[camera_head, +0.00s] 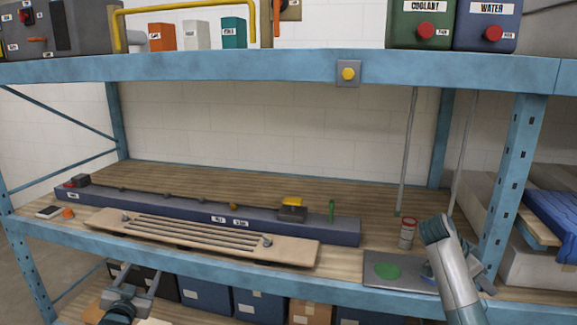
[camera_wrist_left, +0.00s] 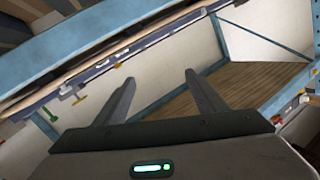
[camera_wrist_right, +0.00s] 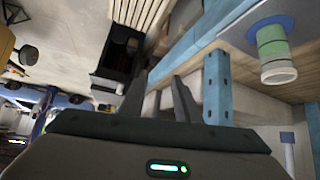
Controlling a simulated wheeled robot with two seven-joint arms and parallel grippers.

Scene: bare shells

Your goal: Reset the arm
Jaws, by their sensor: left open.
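My left gripper (camera_head: 137,280) is low at the left in the head view, in front of the shelf's front edge. In the left wrist view its two dark fingers (camera_wrist_left: 160,80) stand apart with nothing between them. My right arm (camera_head: 455,270) rises at the right in the head view, over the right end of the shelf; its fingers cannot be made out there. In the right wrist view the right gripper's fingers (camera_wrist_right: 157,88) are apart and empty, with a blue post behind them.
A blue upright (camera_head: 516,150) stands near my right arm. Boxes (camera_head: 262,304) sit below.

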